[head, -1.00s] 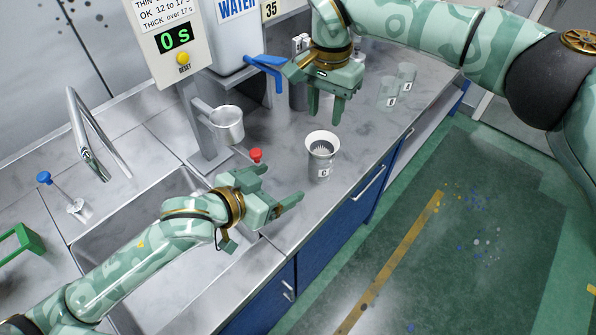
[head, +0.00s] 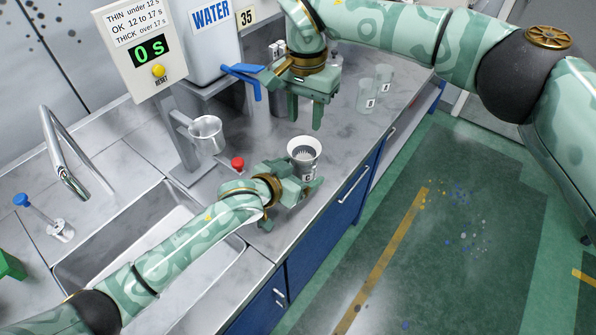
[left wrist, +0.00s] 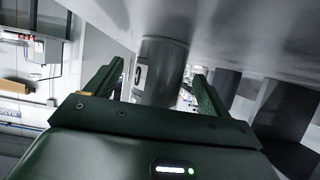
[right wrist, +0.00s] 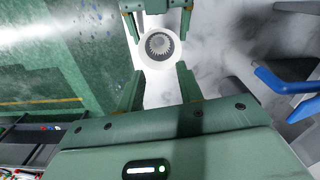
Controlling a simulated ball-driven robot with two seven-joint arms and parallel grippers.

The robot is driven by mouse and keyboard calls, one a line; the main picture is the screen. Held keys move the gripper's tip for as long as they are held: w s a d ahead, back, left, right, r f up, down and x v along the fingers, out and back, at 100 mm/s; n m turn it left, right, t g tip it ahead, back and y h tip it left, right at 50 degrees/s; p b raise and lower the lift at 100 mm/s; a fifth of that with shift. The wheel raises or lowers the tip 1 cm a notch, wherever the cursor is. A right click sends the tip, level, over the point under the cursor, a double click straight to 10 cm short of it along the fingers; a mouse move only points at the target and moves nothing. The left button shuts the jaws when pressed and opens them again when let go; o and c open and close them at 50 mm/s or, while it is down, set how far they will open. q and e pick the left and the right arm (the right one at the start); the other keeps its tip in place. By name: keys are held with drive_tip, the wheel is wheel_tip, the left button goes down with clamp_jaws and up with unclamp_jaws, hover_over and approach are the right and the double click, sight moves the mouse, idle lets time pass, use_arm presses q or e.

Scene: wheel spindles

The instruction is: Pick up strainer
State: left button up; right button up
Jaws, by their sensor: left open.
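A white-rimmed strainer (head: 304,146) with a toothed grey inside sits in the top of a grey labelled cup (head: 307,172) on the counter. The strainer also shows from above in the right wrist view (right wrist: 159,44). My left gripper (head: 309,187) is open, low at the cup. In the left wrist view the grey cup (left wrist: 160,68) stands between its spread fingers; contact cannot be told. My right gripper (head: 305,118) is open and empty, pointing down above and behind the strainer. Its fingers frame the near side of the strainer in the right wrist view.
A sink (head: 150,245) lies left of the cup. A metal cup (head: 206,134) hangs on the timer stand, with a red-topped item (head: 238,164) below. The counter's front edge is close to the cup.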

use_arm(q)
drive_tip(key=c, duration=1.1)
use_arm(e)
drive_tip(key=shift+c, duration=0.6)
drive_tip(key=s+a+r+m+t+y, duration=0.2)
drive_tip(key=s+a+r+m+y, duration=0.25)
drive_tip(key=a+y, duration=0.55)
drive_tip(key=s+a+r+m+t+y, duration=0.3)
drive_tip(key=s+a+r+m+y, duration=0.15)
drive_tip(key=a+y, duration=0.55)
drive_tip(key=d+m+t+h, duration=0.3)
drive_tip(key=d+m+t, duration=0.1)
drive_tip(key=m+t, duration=0.5)
drive_tip(key=m+h, duration=1.7)
approach(318, 152)
drive_tip(key=shift+m, duration=0.3)
drive_tip(key=shift+x, duration=4.15)
